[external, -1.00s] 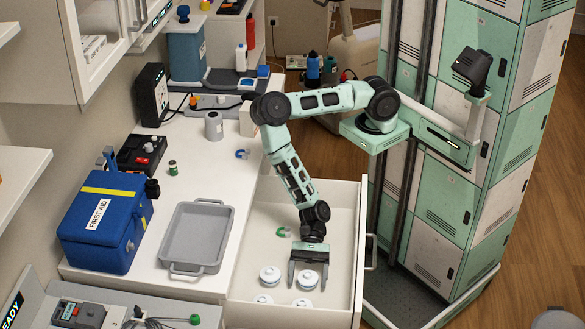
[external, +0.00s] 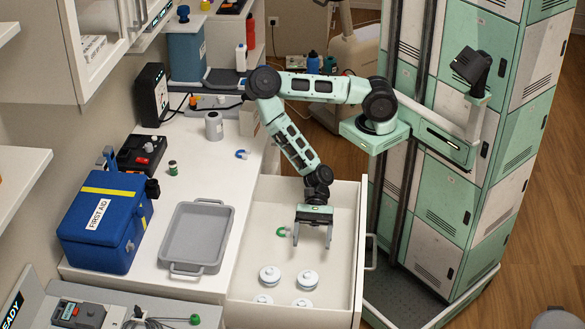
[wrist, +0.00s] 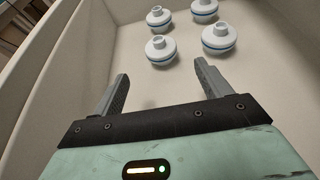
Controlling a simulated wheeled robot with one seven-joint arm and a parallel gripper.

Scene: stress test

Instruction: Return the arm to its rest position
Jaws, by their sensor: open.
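My gripper (external: 313,236) is open and empty inside the open white drawer (external: 345,215), above its floor. In the external view its fingers point down, beside a green horseshoe-shaped piece (external: 282,232) on their left. Several white round knobbed pieces with a blue band stand on the drawer floor nearer the camera, such as one at the left (external: 269,275) and one at the right (external: 307,280). In the wrist view the two fingers (wrist: 160,88) are spread with nothing between them, and the white pieces (wrist: 160,48) lie beyond the fingertips.
The counter holds a grey tray (external: 166,235), a blue first aid box (external: 100,215), a blue horseshoe-shaped piece (external: 242,154) and a grey can (external: 213,125). Drawer walls surround my gripper. Wall cabinets (external: 90,45) overhang at the left. Open floor (external: 540,190) lies at the right.

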